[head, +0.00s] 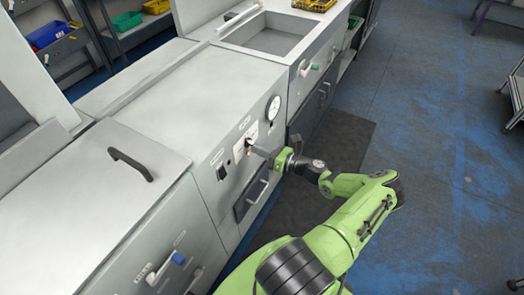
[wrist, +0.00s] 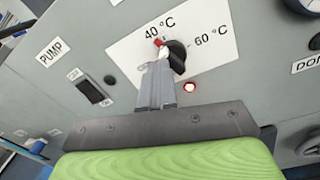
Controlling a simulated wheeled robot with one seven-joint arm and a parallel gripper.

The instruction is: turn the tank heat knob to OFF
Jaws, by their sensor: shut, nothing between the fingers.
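The tank heat knob (wrist: 177,57) is black and sits on a white label plate (wrist: 205,30) marked 40 °C and 60 °C. A red mark (wrist: 158,42) shows at its upper left, below the 40 °C print. No OFF print is visible; my gripper covers part of the plate. My gripper (wrist: 157,66) is shut, with its fingertips close to the knob's left side. I cannot tell whether they touch it. In the head view my gripper (head: 252,149) is at the front panel and largely hides the knob.
A black PUMP switch (wrist: 89,90) is to the left. The floor (head: 430,150) at right is open.

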